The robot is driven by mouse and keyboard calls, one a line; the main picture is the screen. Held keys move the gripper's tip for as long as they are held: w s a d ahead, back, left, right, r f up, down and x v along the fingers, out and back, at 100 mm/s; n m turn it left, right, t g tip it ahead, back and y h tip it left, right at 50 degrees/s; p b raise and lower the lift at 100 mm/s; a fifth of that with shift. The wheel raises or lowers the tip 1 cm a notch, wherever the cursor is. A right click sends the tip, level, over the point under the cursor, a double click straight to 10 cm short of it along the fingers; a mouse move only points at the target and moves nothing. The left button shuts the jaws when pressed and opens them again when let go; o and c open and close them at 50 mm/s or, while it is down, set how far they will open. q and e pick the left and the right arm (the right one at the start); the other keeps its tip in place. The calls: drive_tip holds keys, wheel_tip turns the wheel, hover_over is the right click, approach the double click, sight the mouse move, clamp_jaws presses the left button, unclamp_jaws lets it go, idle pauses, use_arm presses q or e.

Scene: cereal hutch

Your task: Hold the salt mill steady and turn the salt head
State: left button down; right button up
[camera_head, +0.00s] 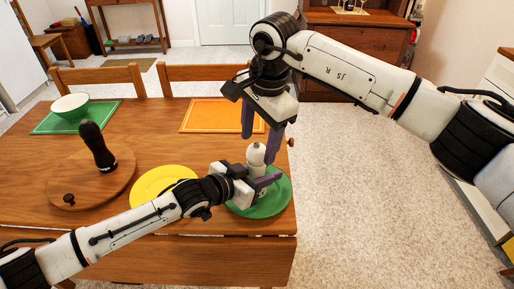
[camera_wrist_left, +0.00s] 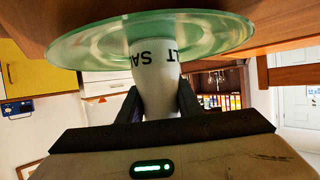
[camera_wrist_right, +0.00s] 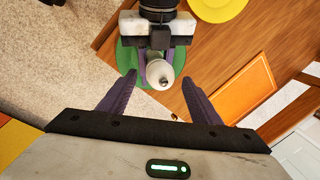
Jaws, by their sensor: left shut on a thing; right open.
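The white salt mill (camera_head: 256,155) stands upright on a green plate (camera_head: 270,207) near the right end of the table. My left gripper (camera_head: 262,184) is shut on the mill's lower body. My right gripper (camera_head: 262,135) is open above the mill, fingers pointing down. In the right wrist view the mill's white head with its small metal knob (camera_wrist_right: 161,76) lies between and beyond the open fingers (camera_wrist_right: 160,85), with clear space on both sides.
A dark pepper mill (camera_head: 97,146) stands on a round wooden board (camera_head: 120,180) with a small knob. A yellow plate (camera_head: 150,182) lies left of the green one. A bowl (camera_head: 70,105) sits on a green mat (camera_head: 45,125); an orange mat (camera_head: 205,115) lies behind. Chairs stand at the back.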

sight(257, 146)
drive_tip(key=shift+w+a+f, duration=0.1)
drive_tip(key=shift+f, duration=0.65)
drive_tip(key=shift+w+a+f, duration=0.1)
drive_tip(key=shift+f, duration=0.65)
drive_tip(key=c, duration=1)
drive_tip(key=shift+c, duration=0.2)
